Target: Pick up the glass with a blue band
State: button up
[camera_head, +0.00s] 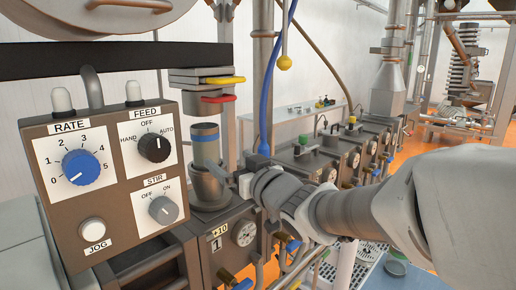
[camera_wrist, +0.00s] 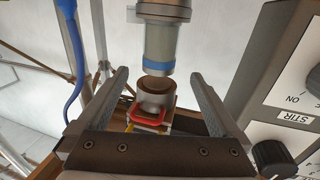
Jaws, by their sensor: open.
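The glass with a blue band (camera_head: 206,150) stands upright below a dispensing head with red and yellow handles. Its band is near the rim, and a grey holder-like part hides its foot in the head view. My gripper (camera_head: 235,183) comes in from the right, low beside the glass. The wrist view is upside down and shows the glass (camera_wrist: 159,45) centred between my two spread fingers. The gap looks empty; the glass appears beyond the fingertips, and I cannot tell how far.
A control panel (camera_head: 108,170) with knobs stands close on the left. The head's red handle (camera_head: 218,98) and yellow handle (camera_head: 222,80) are just above the glass. A blue hose (camera_head: 267,105) hangs to its right. A row of valve units (camera_head: 345,150) runs back right.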

aim_at(210, 147)
jog(key=p+x, duration=0.1)
jog(key=x, duration=1.1)
jog(key=shift+a+r, duration=0.1)
jog(key=shift+a, duration=0.05)
jog(key=shift+f+p+x, duration=0.15)
jog(key=shift+p+x, duration=0.15)
jog(key=shift+x, duration=1.05)
jog(key=shift+f+p+x, duration=0.1)
jog(key=shift+p+x, duration=0.15)
jog(key=shift+x, duration=1.05)
jog(key=c, duration=1.3)
jog(key=shift+r, duration=0.1)
